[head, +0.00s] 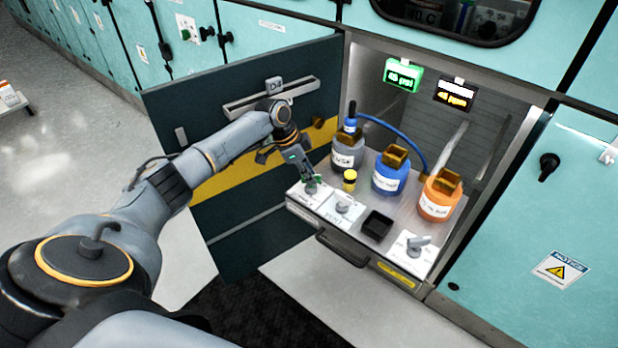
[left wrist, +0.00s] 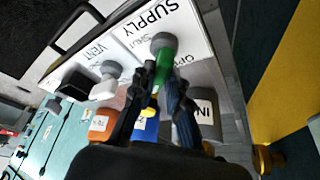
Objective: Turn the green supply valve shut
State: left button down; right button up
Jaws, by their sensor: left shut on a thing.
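The green supply valve (left wrist: 162,66) has a grey knob and a green lever, on a white plate (left wrist: 165,20) marked SUPPLY, SHUT and OPEN. In the left wrist view the lever reaches from the knob toward my fingers, with OPEN beside it, partly hidden. My left gripper (left wrist: 160,95) is shut on the lever, one dark finger on each side. In the head view my left gripper (head: 308,182) comes down over the valve at the drawer's left front corner and partly hides it. My right gripper is not in view.
A white vent valve (head: 343,206) stands close to the right. A black square cup (head: 376,225), another grey-handled valve (head: 417,243) and a small yellow-topped jar (head: 350,180) are nearby. Grey (head: 347,155), blue (head: 387,177) and orange (head: 437,203) bottles stand behind. The open cabinet door (head: 230,215) is at left.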

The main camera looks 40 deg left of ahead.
pick_arm(q)
jog(key=shift+m+g+h+b, duration=0.35)
jog(key=shift+m+b, duration=0.3)
jog(key=shift+m, duration=0.45)
jog(key=c, duration=1.3)
grip_release()
jog(key=v, duration=0.7)
jog(key=shift+r, duration=0.25)
jog(key=shift+o, duration=0.4)
